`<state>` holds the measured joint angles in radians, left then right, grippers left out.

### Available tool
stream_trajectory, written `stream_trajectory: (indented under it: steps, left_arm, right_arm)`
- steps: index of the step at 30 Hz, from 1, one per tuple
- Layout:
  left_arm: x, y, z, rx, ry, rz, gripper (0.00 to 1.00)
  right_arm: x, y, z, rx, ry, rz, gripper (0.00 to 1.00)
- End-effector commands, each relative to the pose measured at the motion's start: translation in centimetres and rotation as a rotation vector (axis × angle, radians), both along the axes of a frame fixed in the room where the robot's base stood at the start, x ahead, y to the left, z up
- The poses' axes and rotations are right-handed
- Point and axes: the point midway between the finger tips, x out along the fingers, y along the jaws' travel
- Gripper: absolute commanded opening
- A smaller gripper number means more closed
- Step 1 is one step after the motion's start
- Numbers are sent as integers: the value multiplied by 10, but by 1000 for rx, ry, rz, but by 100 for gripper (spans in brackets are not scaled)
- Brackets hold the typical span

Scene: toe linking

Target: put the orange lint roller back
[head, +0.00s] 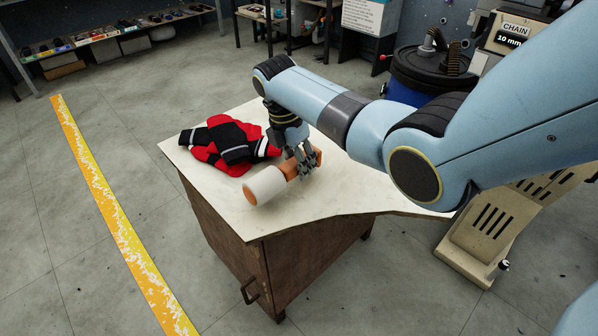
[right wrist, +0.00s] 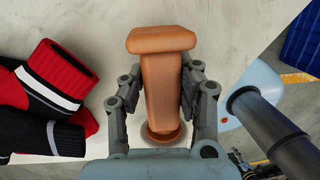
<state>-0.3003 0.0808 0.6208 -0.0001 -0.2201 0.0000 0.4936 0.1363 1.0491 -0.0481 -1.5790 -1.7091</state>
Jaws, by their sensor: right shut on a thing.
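The orange lint roller has a white roll (head: 266,187) and an orange handle (head: 290,166). It is at the table top, near the front left part; I cannot tell whether it touches the surface. My right gripper (head: 304,163) comes down from above and is shut on the handle. In the right wrist view the orange handle (right wrist: 162,85) stands between the two fingers of my right gripper (right wrist: 163,95), with its wide end toward the top. The white roll is mostly hidden there. My left gripper is not in view.
Red and black striped socks (head: 228,143) lie in a heap on the white table top (head: 330,190), left of the roller; they show close in the right wrist view (right wrist: 50,90). A blue bin (head: 405,90) stands behind the table.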

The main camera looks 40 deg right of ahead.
Motion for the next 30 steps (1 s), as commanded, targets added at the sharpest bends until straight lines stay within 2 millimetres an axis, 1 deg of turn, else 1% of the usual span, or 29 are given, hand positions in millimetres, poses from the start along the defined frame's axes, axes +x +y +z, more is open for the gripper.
stream_trajectory:
  steps: [1,3,11,25,26,30]
  left_arm:
    - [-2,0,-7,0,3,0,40]
    - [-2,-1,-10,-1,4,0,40]
    - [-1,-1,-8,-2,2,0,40]
    - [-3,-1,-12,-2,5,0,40]
    - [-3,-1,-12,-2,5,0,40]
    - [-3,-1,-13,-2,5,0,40]
  right_arm:
    - [-1,0,-13,1,4,-1,0]
    - [0,0,-20,0,2,0,0]
    - [0,0,-19,0,0,0,0]
    - [-4,0,-34,1,7,0,0]
    - [-4,0,-35,1,9,-1,32]
    - [-5,1,-36,2,12,0,50]
